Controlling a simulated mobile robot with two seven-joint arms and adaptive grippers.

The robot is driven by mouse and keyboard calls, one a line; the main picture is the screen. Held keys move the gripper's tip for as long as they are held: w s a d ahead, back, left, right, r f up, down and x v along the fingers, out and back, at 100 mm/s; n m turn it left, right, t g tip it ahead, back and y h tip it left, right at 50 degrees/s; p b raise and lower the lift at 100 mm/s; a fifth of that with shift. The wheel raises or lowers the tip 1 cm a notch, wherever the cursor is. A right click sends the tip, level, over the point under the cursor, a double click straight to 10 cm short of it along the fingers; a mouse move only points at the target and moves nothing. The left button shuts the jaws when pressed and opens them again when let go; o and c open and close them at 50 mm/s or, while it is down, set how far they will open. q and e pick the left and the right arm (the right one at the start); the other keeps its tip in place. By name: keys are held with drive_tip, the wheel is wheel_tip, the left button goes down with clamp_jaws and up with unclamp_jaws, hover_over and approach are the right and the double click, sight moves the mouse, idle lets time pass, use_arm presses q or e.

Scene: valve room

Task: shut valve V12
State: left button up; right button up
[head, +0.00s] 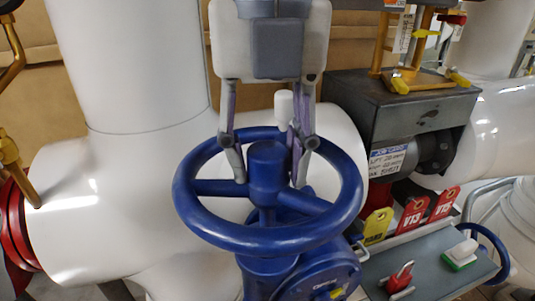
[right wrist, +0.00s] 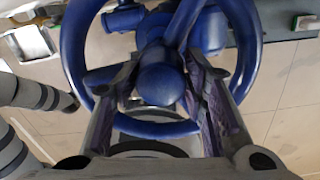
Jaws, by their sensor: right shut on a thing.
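A blue handwheel (head: 225,237) on a blue valve body (head: 305,272) stands in the middle of the head view. It has a round central hub (head: 266,165) and spokes out to the rim. My right gripper (head: 269,180) comes down from above with its fingers on either side of the hub, inside the rim, and is shut on the wheel's hub. The right wrist view shows the hub (right wrist: 162,84) between the two fingers and the rim (right wrist: 247,50) around them. I can read no V12 label on this valve. My left gripper is not in view.
Large white pipes (head: 130,70) stand behind and left. At right are a dark actuator box (head: 400,112), a grey shelf (head: 425,258) with a red padlock (head: 400,278) and a green-and-white block (head: 460,254), a yellow tag (head: 377,226) and red tags (head: 412,215). Another blue wheel (head: 503,262) is partly visible.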

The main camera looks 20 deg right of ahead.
drive_tip(key=m, duration=0.2)
drive_tip(key=f+m, duration=0.1)
drive_tip(key=m, duration=0.2)
drive_tip(key=shift+d+f, duration=0.1)
drive_tip(key=shift+d, duration=0.1)
drive_tip(key=shift+c, duration=0.5)
drive_tip(key=m, duration=0.2)
drive_tip(key=shift+s+m, duration=0.1)
drive_tip(key=shift+m, duration=0.3)
drive_tip(key=m, duration=0.6)
drive_tip(key=shift+a+f+m+g, duration=0.1)
drive_tip(key=shift+m+g, duration=0.2)
drive_tip(key=shift+m, duration=0.1)
drive_tip(key=m, duration=1.3)
drive_tip(key=o, duration=1.3)
drive_tip(key=shift+c, duration=0.2)
drive_tip(key=shift+w, duration=0.2)
